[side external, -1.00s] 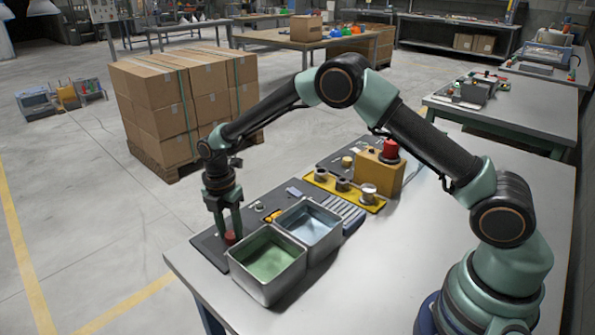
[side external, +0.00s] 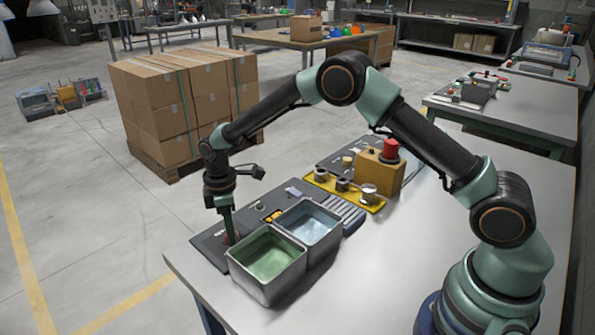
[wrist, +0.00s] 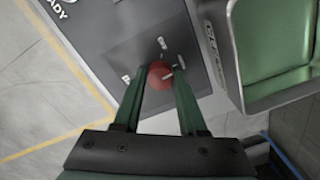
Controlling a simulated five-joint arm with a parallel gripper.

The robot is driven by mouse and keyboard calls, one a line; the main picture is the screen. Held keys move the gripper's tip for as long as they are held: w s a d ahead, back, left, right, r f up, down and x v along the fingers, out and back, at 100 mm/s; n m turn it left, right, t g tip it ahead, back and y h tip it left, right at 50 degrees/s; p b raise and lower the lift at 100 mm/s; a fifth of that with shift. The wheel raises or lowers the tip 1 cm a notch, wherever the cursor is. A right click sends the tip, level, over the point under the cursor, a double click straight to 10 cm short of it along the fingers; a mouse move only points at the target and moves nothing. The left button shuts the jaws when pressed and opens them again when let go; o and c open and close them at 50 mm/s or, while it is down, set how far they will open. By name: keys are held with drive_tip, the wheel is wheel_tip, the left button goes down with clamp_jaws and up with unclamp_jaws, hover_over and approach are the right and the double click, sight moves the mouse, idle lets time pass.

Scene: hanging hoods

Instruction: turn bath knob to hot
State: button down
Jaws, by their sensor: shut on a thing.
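The red bath knob (wrist: 160,73) sits on a dark grey panel (wrist: 150,22) beside the bath with green liquid. In the wrist view my gripper (wrist: 161,80) has its two green fingers on either side of the knob and is shut on it. A short pale line shows on the knob's right side, with small white marks on the panel around it, too small to read. In the side view my gripper (side external: 232,236) points down at the panel's near end, and its fingers hide most of the knob. The green bath (side external: 268,262) stands just right of it.
A second bath with bluish liquid (side external: 310,224) adjoins the green one. Behind are a yellow rack with metal cups (side external: 343,190) and a box with a red button (side external: 378,172). The front right of the table (side external: 385,262) is clear.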

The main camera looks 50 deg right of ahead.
drive_tip(key=m, duration=0.6)
drive_tip(key=shift+d+m, duration=0.2)
drive_tip(key=shift+m, duration=0.1)
drive_tip(key=m, duration=0.6)
drive_tip(key=shift+t, duration=0.3)
drive_tip(key=shift+c, duration=2.3)
unclamp_jaws()
drive_tip(key=shift+a, duration=0.1)
drive_tip(key=shift+r, duration=0.15)
wheel_tip(320, 180, up, 12)
drive_tip(key=shift+s, duration=0.15)
